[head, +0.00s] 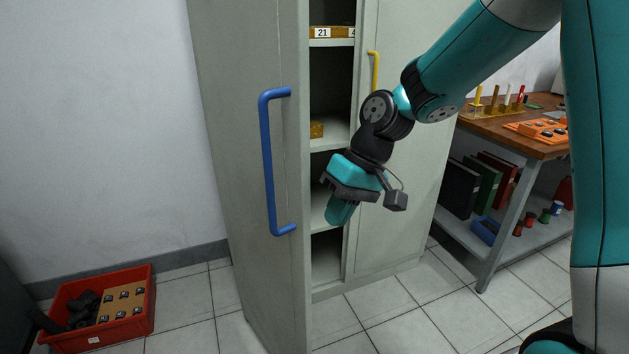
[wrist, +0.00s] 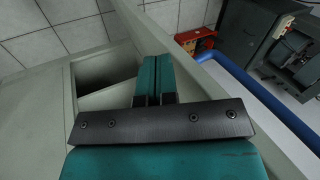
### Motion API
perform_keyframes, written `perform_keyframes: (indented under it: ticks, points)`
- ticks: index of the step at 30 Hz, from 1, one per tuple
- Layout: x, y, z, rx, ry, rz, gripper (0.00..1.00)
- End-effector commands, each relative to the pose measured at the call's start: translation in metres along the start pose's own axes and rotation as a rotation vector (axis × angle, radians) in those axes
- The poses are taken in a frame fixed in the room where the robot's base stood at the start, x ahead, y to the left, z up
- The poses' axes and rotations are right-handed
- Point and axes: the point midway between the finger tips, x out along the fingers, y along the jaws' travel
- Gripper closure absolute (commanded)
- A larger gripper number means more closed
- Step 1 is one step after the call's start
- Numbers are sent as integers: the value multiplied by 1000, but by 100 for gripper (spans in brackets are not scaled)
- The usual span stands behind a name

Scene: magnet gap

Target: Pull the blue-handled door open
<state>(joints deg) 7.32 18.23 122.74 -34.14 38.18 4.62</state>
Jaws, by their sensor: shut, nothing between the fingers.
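The blue-handled door (head: 235,130) stands ajar on the left of the grey cabinet, with shelves showing through the gap. Its blue handle (head: 267,165) is an upright bar on the outer face; it also shows in the wrist view (wrist: 262,98), beyond the door's pale edge. My gripper (head: 340,212) is in front of the opening, right of the door's free edge and apart from the handle. In the wrist view its teal fingers (wrist: 154,75) are together and empty, on the inner side of the door edge. Whether they touch the door I cannot tell.
The other cabinet door, with a yellow handle (head: 374,72), is at the right of the opening. A red crate (head: 140,322) sits on the floor at the left. A workbench (head: 535,148) stands at the right. The tiled floor before the cabinet is clear.

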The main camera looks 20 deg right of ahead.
Motion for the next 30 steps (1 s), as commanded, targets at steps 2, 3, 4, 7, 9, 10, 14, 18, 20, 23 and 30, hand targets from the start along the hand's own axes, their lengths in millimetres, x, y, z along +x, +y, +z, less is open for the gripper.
perform_keyframes:
  ticks: [2, 3, 4, 7, 9, 10, 14, 18, 20, 23, 30]
  points:
    - [-21, 12, -24, 36, -18, -60, 100]
    - [-22, 22, -37, 30, -35, -113, 100]
    - [-25, 29, -44, 25, -48, -149, 100]
    - [-31, 53, -59, 2, -81, -248, 100]
    - [-33, 68, -63, -15, -96, -298, 100]
    - [-34, 73, -64, -23, -103, -314, 100]
    - [-34, 88, -64, -47, -115, -357, 100]
    - [-26, 89, -63, -54, -121, -370, 100]
    - [-18, 86, -62, -55, -121, -371, 100]
    - [-1, 80, -59, -54, -123, -370, 100]
    - [48, 60, -52, -55, -125, -370, 100]
